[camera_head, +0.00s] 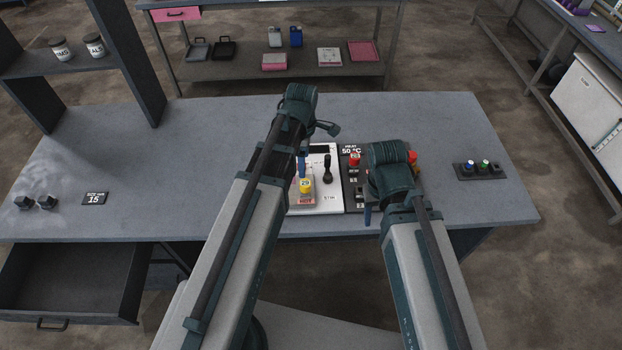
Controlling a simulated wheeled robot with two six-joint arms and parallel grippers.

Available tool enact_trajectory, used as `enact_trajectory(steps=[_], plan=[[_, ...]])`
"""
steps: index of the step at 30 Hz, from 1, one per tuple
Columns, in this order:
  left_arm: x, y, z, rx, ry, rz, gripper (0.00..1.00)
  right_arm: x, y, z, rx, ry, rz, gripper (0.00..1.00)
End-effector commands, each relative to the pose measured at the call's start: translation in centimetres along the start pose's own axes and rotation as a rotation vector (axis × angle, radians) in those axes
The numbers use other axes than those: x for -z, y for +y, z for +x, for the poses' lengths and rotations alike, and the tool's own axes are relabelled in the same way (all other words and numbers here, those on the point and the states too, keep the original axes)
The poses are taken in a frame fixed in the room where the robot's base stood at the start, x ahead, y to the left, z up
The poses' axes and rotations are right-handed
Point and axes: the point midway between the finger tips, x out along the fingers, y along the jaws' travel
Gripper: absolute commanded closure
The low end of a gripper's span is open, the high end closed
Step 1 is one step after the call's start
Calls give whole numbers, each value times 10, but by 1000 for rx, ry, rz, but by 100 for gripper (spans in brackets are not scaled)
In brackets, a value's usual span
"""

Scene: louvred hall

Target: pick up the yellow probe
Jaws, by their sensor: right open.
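A small yellow item with a dark number on it (306,186), which I take to be the yellow probe, stands on a reddish block at the front of the white panel. My left arm passes just left of it, and the left gripper (302,165) is mostly hidden behind that arm, with a blue finger tip showing above the yellow item. My right gripper (368,207) points down over the front of the black panel, right of the yellow item and apart from it. It is open, and its wrist hides most of it.
The white panel (331,198) has a black lever. The black heating panel (353,190) has red knobs, partly covered by my right arm. A small rack (478,172) stands at right.

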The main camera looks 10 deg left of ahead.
Motion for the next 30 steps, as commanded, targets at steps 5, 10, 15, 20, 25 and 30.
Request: enact_trajectory(steps=[5,10,15,20,25,30], plan=[[0,0,8,0,0,2,18,0,-1,8,0,0,-1,49],[0,0,28,0,0,4,18,2,-2,27,-1,0,-4,49],[0,0,53,0,0,4,18,3,-5,52,-2,0,-10,49],[0,0,75,0,0,5,18,4,-7,75,-3,0,-14,49],[0,0,88,0,0,5,18,5,-8,88,-3,0,-14,49],[0,0,87,0,0,5,18,5,-8,87,-3,0,-14,49]])
